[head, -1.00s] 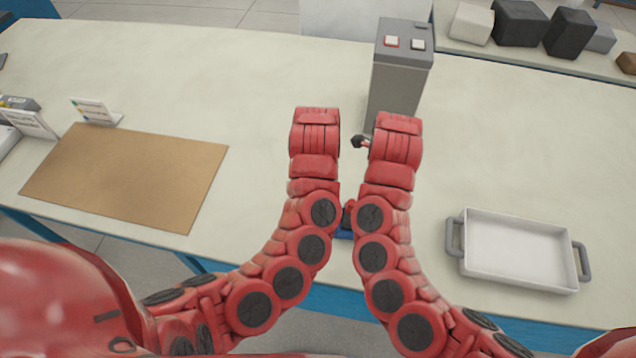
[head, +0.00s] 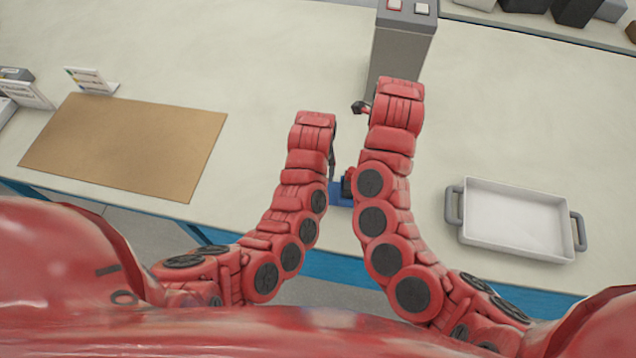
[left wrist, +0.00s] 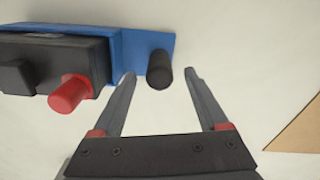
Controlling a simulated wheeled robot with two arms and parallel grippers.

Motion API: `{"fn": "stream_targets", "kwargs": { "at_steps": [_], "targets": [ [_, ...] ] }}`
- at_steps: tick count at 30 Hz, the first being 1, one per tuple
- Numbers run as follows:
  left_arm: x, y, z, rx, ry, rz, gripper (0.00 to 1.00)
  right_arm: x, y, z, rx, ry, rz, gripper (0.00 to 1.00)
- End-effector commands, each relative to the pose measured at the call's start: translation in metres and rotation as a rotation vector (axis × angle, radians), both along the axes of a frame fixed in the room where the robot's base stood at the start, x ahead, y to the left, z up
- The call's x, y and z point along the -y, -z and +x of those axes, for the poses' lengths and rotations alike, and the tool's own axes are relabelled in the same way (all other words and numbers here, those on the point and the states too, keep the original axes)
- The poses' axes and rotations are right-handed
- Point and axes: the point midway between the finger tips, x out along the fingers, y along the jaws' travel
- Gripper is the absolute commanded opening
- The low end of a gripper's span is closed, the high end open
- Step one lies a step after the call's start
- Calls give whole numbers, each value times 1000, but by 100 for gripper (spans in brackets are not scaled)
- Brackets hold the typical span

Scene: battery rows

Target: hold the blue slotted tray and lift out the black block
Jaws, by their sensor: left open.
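The blue slotted tray (head: 338,194) lies near the front edge of the table, partly hidden between my two arms. In the left wrist view the blue tray (left wrist: 132,50) spans the top left. The black block (left wrist: 98,62) sits on it, with a red knob-like end facing the camera. A black round post (left wrist: 159,70) stands at the tray's near end. My left gripper (left wrist: 160,74) is open, its fingertips on either side of the post with gaps showing. In the head view the black block (head: 348,184) is mostly hidden.
A white tray with grey handles (head: 515,220) stands at the right. A grey box with buttons (head: 402,45) stands behind my right arm. A brown mat (head: 125,145) lies at the left, with small signs (head: 92,80) beyond it. Between mat and arms the table is clear.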

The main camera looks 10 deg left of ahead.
Motion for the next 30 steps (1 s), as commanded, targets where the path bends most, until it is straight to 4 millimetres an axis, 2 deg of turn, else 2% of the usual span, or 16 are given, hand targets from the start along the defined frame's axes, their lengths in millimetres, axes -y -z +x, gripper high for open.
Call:
{"fn": "stream_targets", "kwargs": {
  "at_steps": [3, 9, 22, 23, 30],
  "targets": [
    [-1, 23, -1, -5, 0, 2, 77, 0, 0, 0, 0, 0, 0, 50],
    [-1, 44, 1, 1, 1, 2, 77, 0, 0, 0, 0, 0, 0, 50],
    [0, 52, 1, 3, 0, 1, 77, 0, 0, 0, 0, 0, 0, 50],
    [0, 52, 1, 3, 0, 1, 73, 0, 0, 0, 0, 0, 0, 50],
    [0, 52, 1, 3, 0, 1, 30, 0, 0, 0, 0, 0, 0, 50]
  ]
}}
